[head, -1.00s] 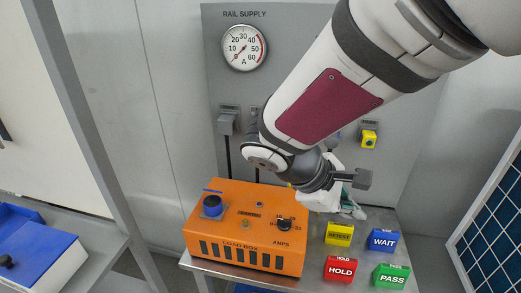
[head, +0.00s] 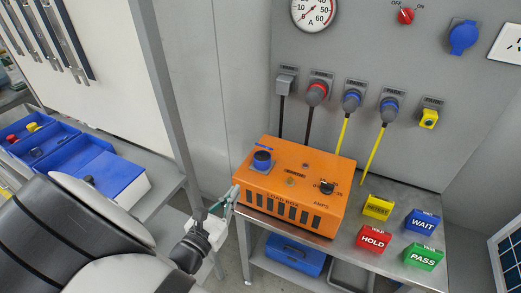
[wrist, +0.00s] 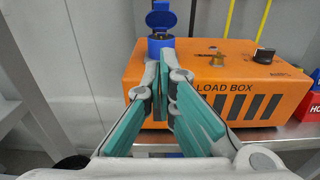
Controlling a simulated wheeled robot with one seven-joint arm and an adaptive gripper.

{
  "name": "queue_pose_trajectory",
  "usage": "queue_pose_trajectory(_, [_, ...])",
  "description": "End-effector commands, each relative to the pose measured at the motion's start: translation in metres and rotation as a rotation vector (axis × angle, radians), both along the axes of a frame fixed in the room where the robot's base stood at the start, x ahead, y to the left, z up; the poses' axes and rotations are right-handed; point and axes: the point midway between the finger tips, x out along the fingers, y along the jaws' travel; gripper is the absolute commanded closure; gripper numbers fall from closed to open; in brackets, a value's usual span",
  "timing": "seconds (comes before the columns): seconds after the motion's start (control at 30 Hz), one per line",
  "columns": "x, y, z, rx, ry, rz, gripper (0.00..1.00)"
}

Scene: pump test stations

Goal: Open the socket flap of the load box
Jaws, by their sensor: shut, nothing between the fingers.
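The orange load box (head: 290,190) stands on a metal bench. Its blue socket (head: 262,158) is on top at the back left; it also shows beyond my fingertips in the wrist view (wrist: 160,44). There, a round blue part that looks like the flap (wrist: 160,18) shows above the socket base; I cannot tell surely how far it is open. My gripper (head: 232,194) is at the box's front left corner, lower than the socket and apart from it. Its green-padded fingers are shut and empty, tips together (wrist: 163,55), covering part of the socket's front in the wrist view.
Coloured signs, such as HOLD (head: 373,239), are on the bench to the right. Cables hang from the wall panel behind. A grey post (head: 165,100) rises left of the box.

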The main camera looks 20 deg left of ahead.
Motion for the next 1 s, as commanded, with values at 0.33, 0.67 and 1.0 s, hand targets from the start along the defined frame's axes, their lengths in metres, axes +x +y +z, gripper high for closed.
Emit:
queue_pose_trajectory(0.33, [0.048, -0.003, -0.004, -0.002, -0.003, 0.001, 1.00])
queue_pose_trajectory(0.67, [0.106, -0.008, 0.002, 0.001, -0.002, 0.000, 1.00])
queue_pose_trajectory(1.0, [0.127, -0.010, 0.024, -0.001, -0.001, 0.002, 1.00])
